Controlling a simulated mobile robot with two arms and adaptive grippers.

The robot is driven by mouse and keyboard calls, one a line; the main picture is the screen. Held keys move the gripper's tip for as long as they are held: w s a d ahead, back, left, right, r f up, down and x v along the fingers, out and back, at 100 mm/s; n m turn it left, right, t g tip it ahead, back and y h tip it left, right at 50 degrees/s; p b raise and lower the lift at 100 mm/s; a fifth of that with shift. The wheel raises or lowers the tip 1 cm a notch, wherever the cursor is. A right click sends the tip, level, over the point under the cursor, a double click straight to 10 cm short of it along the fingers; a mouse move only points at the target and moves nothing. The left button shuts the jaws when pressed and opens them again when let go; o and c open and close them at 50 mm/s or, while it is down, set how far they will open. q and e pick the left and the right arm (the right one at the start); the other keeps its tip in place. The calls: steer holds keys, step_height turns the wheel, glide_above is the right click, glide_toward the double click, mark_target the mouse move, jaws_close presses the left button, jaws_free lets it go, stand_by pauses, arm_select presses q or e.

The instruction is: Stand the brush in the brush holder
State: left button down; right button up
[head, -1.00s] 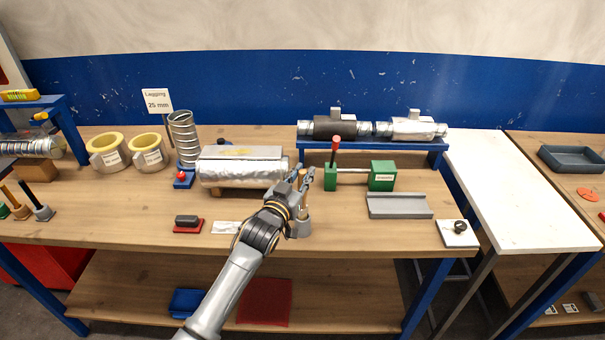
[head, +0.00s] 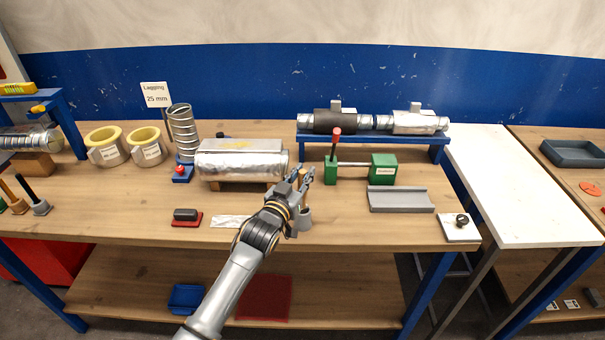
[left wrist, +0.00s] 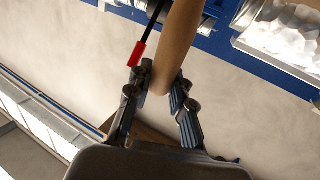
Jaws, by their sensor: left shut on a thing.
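My left gripper (head: 304,177) is shut on a wooden brush handle (left wrist: 178,45), near the front edge of the workbench. In the left wrist view the pale wooden handle runs between the two fingers. In the head view a short piece of handle shows below the fingers, over a small grey cup-like holder (head: 304,218) on the bench. The gripper hides much of the brush, and I cannot tell whether its lower end is inside the holder or just above it. My right gripper is not in view.
A foil-wrapped duct (head: 240,166) lies close behind the gripper. A green clamp with a red-topped lever (head: 331,172) and a grey channel tray (head: 401,199) stand to its right. A red-based block (head: 187,217) is to the left. Bench between tray and white plate (head: 459,229) is clear.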

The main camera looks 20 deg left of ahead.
arm_select(q)
steer(key=shift+f+b, duration=0.45)
steer(key=shift+f, duration=0.25)
steer(key=c, duration=1.1)
jaws_free()
steer(key=shift+s, duration=0.1)
steer(key=s+a, duration=0.1)
steer(key=s, duration=1)
steer(key=shift+s+a, duration=0.2)
steer(key=shift+s, duration=0.2)
